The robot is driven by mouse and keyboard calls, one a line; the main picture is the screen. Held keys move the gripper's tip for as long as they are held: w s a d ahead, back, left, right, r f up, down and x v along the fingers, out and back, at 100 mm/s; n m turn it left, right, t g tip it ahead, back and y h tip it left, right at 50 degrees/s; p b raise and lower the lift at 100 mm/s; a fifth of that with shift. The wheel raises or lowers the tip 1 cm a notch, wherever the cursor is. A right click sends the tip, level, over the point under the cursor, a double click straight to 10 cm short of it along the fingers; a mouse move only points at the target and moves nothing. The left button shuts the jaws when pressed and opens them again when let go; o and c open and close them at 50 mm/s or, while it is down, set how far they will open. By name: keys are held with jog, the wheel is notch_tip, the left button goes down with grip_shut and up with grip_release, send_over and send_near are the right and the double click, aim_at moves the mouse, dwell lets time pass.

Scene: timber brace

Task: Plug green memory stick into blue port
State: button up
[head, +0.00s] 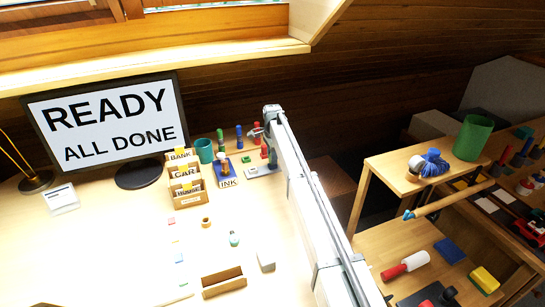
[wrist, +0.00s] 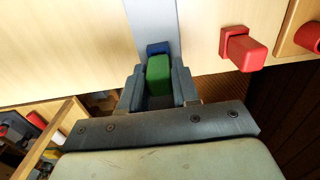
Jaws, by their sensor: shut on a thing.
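My gripper (wrist: 157,88) is shut on the green memory stick (wrist: 158,70), which sits between the two fingers in the wrist view. A blue block (wrist: 157,47), which looks like the blue port, shows just beyond the stick's far end, in line with it. The stick's end overlaps the block in this view; I cannot tell whether it is inside or only against it. A grey strip (wrist: 150,18) runs on behind the blue block. In the head view my arm reaches to the back of the desk, and the stick cannot be made out there.
A red block (wrist: 245,48) stands right of the fingers in the wrist view. In the head view, a monitor (head: 107,125), wooden card boxes (head: 187,190), an ink pad (head: 228,183) and a teal cup (head: 204,150) stand left of my arm. A shelf (head: 400,168) stands right.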

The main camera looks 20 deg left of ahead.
jog(key=shift+f, duration=0.4)
jog(key=o, duration=1.1)
notch_tip(320, 180, up, 14)
jog(key=shift+f, duration=0.1)
dwell(0.5)
